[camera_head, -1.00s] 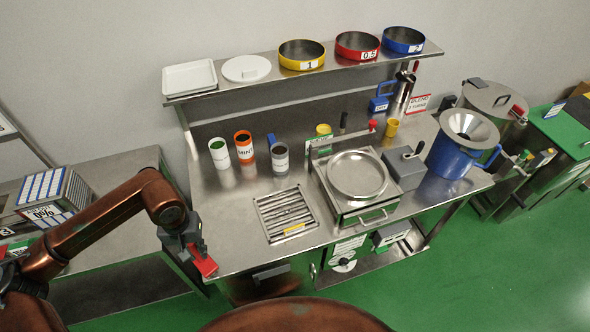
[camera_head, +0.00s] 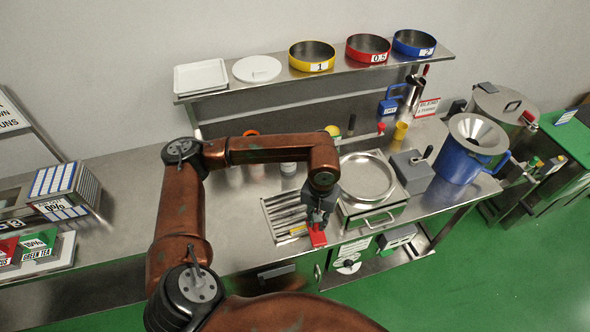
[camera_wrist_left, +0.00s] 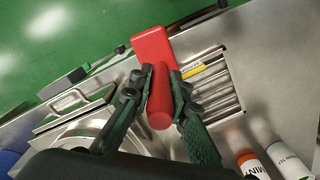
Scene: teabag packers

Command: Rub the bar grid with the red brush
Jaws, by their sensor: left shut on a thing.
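The bar grid (camera_head: 284,214) is a set of metal bars in a square frame in the steel bench top, with a yellow label at its front. It also shows in the wrist view (camera_wrist_left: 215,92). My left gripper (camera_head: 318,218) is shut on the handle of the red brush (camera_head: 317,237). In the wrist view the gripper (camera_wrist_left: 160,88) pinches the round red handle, and the block-shaped brush head (camera_wrist_left: 154,45) points away from it. The brush is at the grid's front right corner. I cannot tell whether it touches the bench. My arm hides part of the bench behind the grid.
A steel box with a round pan (camera_head: 366,178) and a front handle stands just right of the grid. Cans, one orange-rimmed (camera_wrist_left: 250,162), stand behind the grid. A blue pot with a funnel (camera_head: 460,160) is further right. The bench's front edge is close to the brush.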

